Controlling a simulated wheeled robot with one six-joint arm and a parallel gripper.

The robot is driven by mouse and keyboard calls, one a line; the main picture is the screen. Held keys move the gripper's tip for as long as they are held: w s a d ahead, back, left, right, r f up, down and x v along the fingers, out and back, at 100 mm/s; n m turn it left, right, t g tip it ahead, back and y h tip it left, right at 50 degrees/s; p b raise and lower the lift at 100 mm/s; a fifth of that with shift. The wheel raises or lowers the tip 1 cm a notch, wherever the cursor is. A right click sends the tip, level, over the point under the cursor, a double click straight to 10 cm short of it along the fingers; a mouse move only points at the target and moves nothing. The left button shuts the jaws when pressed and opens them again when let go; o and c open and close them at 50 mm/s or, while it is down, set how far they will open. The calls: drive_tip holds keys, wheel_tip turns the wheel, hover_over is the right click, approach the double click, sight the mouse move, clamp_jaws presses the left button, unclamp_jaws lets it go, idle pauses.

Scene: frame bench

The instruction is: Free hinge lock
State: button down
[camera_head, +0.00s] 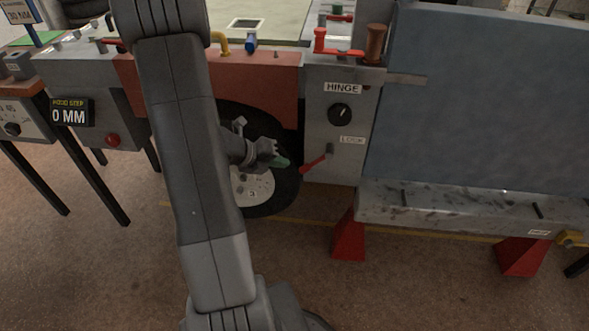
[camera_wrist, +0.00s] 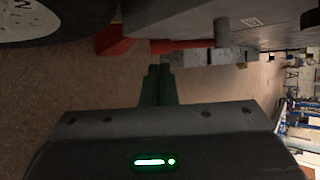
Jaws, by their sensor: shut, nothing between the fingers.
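The grey hinge panel (camera_head: 318,125) carries a HINGE label (camera_head: 343,88), a black round knob (camera_head: 340,113) and a LOCK label (camera_head: 352,140). Below that label a red-handled lock lever (camera_head: 313,163) slants down to the left from its dark pivot (camera_head: 329,153). My gripper (camera_head: 284,163) is just left of the lever's red end, with a small gap in the picture; depth is hard to judge. Its green fingers are shut and empty, and show together in the wrist view (camera_wrist: 160,84). A red part (camera_wrist: 115,40) lies beyond them; I cannot tell which part it is.
A wheel (camera_head: 262,203) is behind my gripper. A large blue-grey panel (camera_head: 480,100) stands right of the hinge panel, above a grey ledge (camera_head: 450,213) on red feet (camera_head: 348,238). A display box (camera_head: 70,112) reads 0 MM at left. The floor in front is clear.

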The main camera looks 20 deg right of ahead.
sight(302, 172)
drive_tip(key=b+x, duration=0.1)
drive_tip(key=x, duration=0.5)
drive_tip(key=shift+f+b, duration=0.15)
drive_tip(key=shift+b, duration=0.2)
drive_tip(key=shift+s+d+f+n+g+h+b, duration=0.1)
drive_tip(key=shift+d+f+n+g+h+b, duration=0.1)
drive_tip(key=shift+f+h+b, duration=0.25)
drive_tip(key=shift+s+d+f+n+g+h+b, duration=0.1)
drive_tip(key=shift+s+d+f+g+h+b, duration=0.1)
drive_tip(key=shift+f+h+b, duration=0.2)
drive_tip(key=shift+s+d+f+n+g+h+b, duration=0.2)
drive_tip(key=shift+s+d+f+n+h+b, duration=0.15)
drive_tip(key=shift+d+f+h, duration=0.35)
drive_tip(key=shift+s+d+f+n+g+h+b, duration=0.25)
drive_tip(key=shift+s+d+f+h, duration=0.3)
drive_tip(key=shift+h, duration=0.4)
drive_tip(key=shift+s+d+f+n+g+h+b, duration=0.15)
drive_tip(key=shift+s+d+f+n+h+b, duration=0.3)
drive_tip(key=shift+d+h, duration=0.35)
drive_tip(key=shift+f, duration=0.1)
